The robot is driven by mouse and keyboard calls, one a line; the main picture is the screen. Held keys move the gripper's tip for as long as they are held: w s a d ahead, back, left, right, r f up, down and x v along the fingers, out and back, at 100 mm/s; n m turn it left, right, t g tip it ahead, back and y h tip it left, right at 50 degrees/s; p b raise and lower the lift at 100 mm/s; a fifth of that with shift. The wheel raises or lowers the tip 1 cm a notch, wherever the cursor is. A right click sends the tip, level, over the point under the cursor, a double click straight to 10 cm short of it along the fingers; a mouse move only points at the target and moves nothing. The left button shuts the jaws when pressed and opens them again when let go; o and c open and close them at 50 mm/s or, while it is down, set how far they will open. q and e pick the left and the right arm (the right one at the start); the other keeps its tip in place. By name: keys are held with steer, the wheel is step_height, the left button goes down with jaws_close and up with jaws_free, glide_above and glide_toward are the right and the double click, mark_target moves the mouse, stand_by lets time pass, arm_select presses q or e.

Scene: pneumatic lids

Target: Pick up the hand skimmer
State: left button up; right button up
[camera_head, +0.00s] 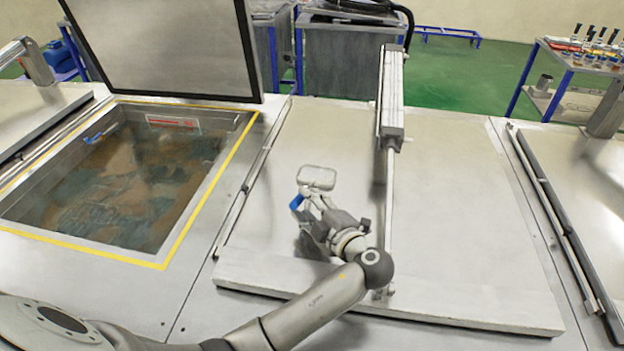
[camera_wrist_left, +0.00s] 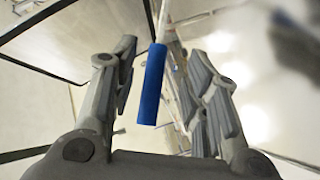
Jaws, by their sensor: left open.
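The hand skimmer (camera_head: 316,178) has a pale rectangular head and a blue handle (camera_head: 297,201). It shows over the closed lid in the head view, its head pointing away from me. My left gripper (camera_head: 311,204) is right at the blue handle. In the left wrist view the blue handle (camera_wrist_left: 153,85) appears between the two open fingers of the left gripper (camera_wrist_left: 165,72), closer to the left finger. I cannot tell whether a finger touches it. My right gripper is not in view.
A closed lid (camera_head: 455,215) with an upright pneumatic cylinder (camera_head: 392,95) lies under my left arm. An open tank (camera_head: 130,180) with murky water and a yellow border is at left, its lid (camera_head: 165,45) raised. A tool cart (camera_head: 585,60) stands at far right.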

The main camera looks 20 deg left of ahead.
mark_target(301, 197)
arm_select(q)
steer(key=x, duration=0.1)
steer(key=p+x, duration=0.1)
steer(key=x, duration=0.1)
steer(key=shift+w+a+r+p, duration=0.15)
steer(key=shift+r+p, duration=0.2)
steer(key=shift+p, duration=0.05)
steer(key=shift+w+a+f, duration=0.2)
steer(key=shift+a+f, duration=0.05)
steer(key=shift+d, duration=0.1)
steer(key=shift+c, duration=1.2)
jaws_close()
